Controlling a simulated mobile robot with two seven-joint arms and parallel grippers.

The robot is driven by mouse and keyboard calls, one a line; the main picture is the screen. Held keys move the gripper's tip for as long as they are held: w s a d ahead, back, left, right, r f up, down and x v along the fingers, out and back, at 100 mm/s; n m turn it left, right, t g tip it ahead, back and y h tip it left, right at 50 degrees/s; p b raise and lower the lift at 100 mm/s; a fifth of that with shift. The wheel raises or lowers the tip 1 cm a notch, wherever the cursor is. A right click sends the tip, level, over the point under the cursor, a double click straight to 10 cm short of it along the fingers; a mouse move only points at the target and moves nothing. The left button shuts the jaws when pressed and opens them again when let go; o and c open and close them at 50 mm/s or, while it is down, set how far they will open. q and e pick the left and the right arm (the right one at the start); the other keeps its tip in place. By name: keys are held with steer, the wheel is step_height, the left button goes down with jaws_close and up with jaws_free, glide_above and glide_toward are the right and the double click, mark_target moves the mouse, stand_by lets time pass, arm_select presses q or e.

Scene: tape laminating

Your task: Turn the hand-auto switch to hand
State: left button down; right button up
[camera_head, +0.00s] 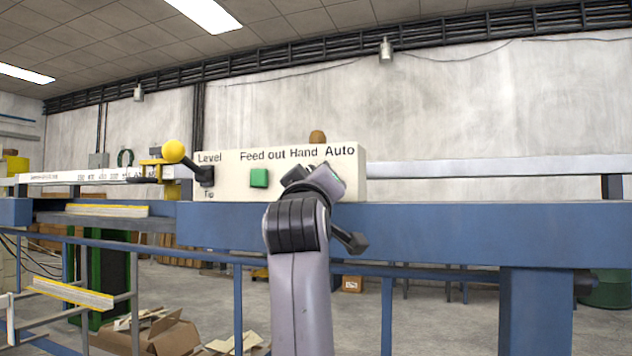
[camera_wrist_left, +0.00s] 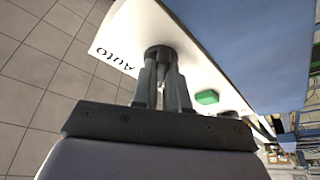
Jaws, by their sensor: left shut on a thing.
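The cream control panel (camera_head: 228,180) stands on the blue beam, with the labels "Level", "Feed out", "Hand" and "Auto". My left arm comes up in front of its right part, and the left gripper (camera_head: 318,178) is at the panel under "Hand" and "Auto". In the left wrist view, the left gripper (camera_wrist_left: 163,85) is shut on the dark round hand-auto switch (camera_wrist_left: 159,50), near the "Auto" label. The switch's pointing direction cannot be told. In the head view my arm hides the switch. My right gripper is not in view.
A green button (camera_head: 259,178) sits left of my gripper; it also shows in the left wrist view (camera_wrist_left: 206,97). A black lever with a yellow ball (camera_head: 174,151) is at the panel's left end. The blue beam (camera_head: 480,232) runs across below the panel.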

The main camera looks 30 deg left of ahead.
arm_select(q)
steer(key=c, duration=1.1)
jaws_free()
steer(key=shift+c, duration=0.2)
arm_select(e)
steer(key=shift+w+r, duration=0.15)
arm_select(q)
steer(key=v, duration=0.7)
steer(key=shift+b, duration=0.3)
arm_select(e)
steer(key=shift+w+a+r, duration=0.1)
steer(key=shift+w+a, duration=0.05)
